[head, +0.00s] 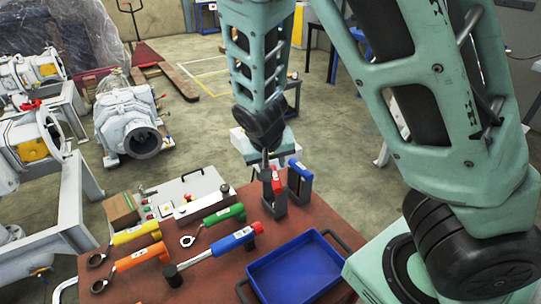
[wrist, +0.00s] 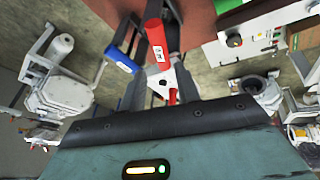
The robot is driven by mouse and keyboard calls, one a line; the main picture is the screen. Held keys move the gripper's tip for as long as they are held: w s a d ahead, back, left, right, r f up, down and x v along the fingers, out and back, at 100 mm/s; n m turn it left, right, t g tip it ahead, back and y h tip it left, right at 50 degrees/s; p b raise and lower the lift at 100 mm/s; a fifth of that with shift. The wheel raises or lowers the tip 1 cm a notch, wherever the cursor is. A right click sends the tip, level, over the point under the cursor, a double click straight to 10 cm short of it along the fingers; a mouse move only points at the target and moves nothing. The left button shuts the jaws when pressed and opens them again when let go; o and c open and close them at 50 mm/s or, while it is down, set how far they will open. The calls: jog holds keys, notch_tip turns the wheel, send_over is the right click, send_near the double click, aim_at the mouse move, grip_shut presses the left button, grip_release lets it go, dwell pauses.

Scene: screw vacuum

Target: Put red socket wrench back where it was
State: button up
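The red-handled socket wrench (head: 277,181) stands near upright at the far edge of the table in a dark grey holder (head: 274,200), beside a blue-handled tool (head: 301,172). My gripper (head: 266,167) reaches down to the red handle from above and touches or nearly touches it. In the wrist view the red handle (wrist: 155,40) shows beyond and between my fingertips (wrist: 160,68), with the blue handle (wrist: 118,59) to its left. The fingers are apart at their bases; whether they are closed on the handle cannot be told. The wrench's lower end is hidden.
Green (head: 218,216), yellow (head: 136,233) and orange (head: 142,257) tools and a blue-handled hammer (head: 231,241) lie on the red-brown table (head: 205,282). A blue tray (head: 296,270) lies at the front right.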

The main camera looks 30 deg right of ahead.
jog(key=s+a+r+n+g+y, duration=0.1)
jog(key=s+a+r+n+y, duration=0.1)
jog(key=s+a+r+n, duration=0.2)
jog(key=s+a+r+n+g+y, duration=0.2)
jog(key=s+a+r+n, duration=0.3)
jog(key=s+a+n, duration=0.3)
jog(key=s+a, duration=0.4)
jog(key=s, duration=0.5)
jog(key=shift+s+a+r, duration=0.15)
jog(key=shift+s+r, duration=0.1)
jog(key=shift+r, duration=0.05)
